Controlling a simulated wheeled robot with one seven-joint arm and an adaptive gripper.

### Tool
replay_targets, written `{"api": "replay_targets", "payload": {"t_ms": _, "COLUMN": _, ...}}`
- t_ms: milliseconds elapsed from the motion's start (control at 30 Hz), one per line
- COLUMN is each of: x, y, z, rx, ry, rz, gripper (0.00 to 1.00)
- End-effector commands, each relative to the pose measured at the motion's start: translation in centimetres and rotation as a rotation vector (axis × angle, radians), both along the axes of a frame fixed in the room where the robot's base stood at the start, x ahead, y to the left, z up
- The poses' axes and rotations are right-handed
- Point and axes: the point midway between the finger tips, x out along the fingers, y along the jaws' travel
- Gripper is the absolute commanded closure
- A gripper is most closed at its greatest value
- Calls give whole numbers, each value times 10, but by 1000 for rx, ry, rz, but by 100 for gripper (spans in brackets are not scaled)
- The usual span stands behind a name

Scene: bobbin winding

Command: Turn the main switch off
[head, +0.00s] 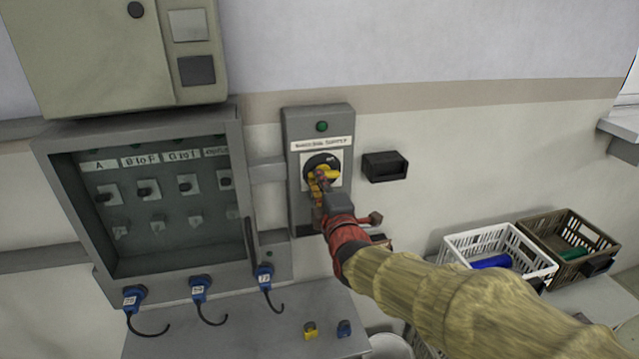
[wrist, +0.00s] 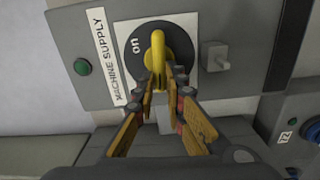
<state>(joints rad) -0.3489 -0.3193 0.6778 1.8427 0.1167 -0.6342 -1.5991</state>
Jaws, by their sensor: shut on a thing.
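The main switch is a yellow handle (wrist: 158,48) on a black round dial (wrist: 133,60) marked "on", on a grey box labelled "MACHINE SUPPLY" (head: 322,143). In the head view the dial (head: 322,163) is partly covered by my gripper (head: 319,186). In the wrist view my gripper (wrist: 160,84) has its two fingers on either side of the handle's near end and is shut on it. The "on" mark is beside the handle, at the left in the wrist view.
An open grey panel (head: 238,150) with rows of small switches stands left of the supply box. Blue plugs (head: 199,288) hang below it. A black holder (head: 384,166) is on the wall to the right. White (head: 460,243) and brown crates (head: 600,238) stand at lower right.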

Motion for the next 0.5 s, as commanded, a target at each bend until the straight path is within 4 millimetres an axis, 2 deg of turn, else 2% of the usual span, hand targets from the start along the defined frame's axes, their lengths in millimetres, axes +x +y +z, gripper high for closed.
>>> {"api": "replay_targets", "payload": {"t_ms": 500, "x": 0, "y": 1, "z": -2, "rx": -81, "ry": -21, "rz": 1, "gripper": 100}}
